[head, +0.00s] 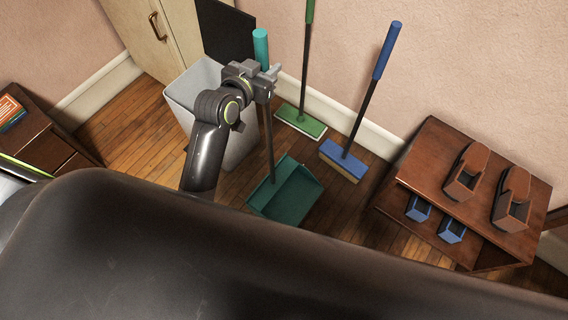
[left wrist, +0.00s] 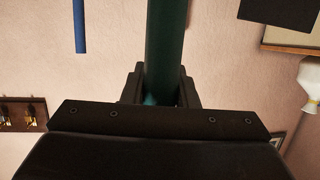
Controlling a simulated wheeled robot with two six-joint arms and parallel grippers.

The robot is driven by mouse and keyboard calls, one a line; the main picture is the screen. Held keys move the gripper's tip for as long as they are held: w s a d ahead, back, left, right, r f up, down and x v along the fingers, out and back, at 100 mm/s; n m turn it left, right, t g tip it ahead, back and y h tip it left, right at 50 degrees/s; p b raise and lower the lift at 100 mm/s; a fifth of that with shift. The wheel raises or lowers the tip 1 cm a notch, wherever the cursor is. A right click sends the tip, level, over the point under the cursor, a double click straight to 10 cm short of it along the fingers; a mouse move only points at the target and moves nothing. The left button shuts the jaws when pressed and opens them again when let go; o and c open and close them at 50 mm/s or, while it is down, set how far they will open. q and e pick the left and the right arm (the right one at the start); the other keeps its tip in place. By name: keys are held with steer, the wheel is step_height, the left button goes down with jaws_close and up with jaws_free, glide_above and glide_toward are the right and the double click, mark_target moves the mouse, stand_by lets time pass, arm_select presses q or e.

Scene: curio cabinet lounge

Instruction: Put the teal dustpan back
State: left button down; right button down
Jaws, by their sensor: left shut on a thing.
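The teal dustpan (head: 288,192) is upright, with its pan low near the wooden floor and its long handle rising to a teal grip (head: 261,48). In the left wrist view the teal grip (left wrist: 167,45) stands between the two fingers of my left gripper (left wrist: 158,90). I cannot tell whether the pan touches the floor. My right gripper is not in view.
A grey bin (head: 238,140) stands close to the left of the dustpan. A brown shelf (head: 440,150) holding brown and blue holders stands at the right. A cream cabinet (head: 150,35) is behind.

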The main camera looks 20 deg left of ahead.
arm_select(q)
step_height(320, 180, down, 5)
steer(key=shift+b, duration=0.45)
step_height(320, 180, down, 4)
steer(key=shift+f+b, duration=0.1)
steer(key=shift+b, duration=0.35)
steer(key=shift+f, duration=0.2)
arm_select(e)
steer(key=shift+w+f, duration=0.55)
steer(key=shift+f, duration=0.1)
arm_select(q)
steer(key=c, duration=1.6)
jaws_free()
steer(key=shift+f, duration=0.15)
steer(key=o, duration=0.5)
steer(key=shift+c, duration=0.2)
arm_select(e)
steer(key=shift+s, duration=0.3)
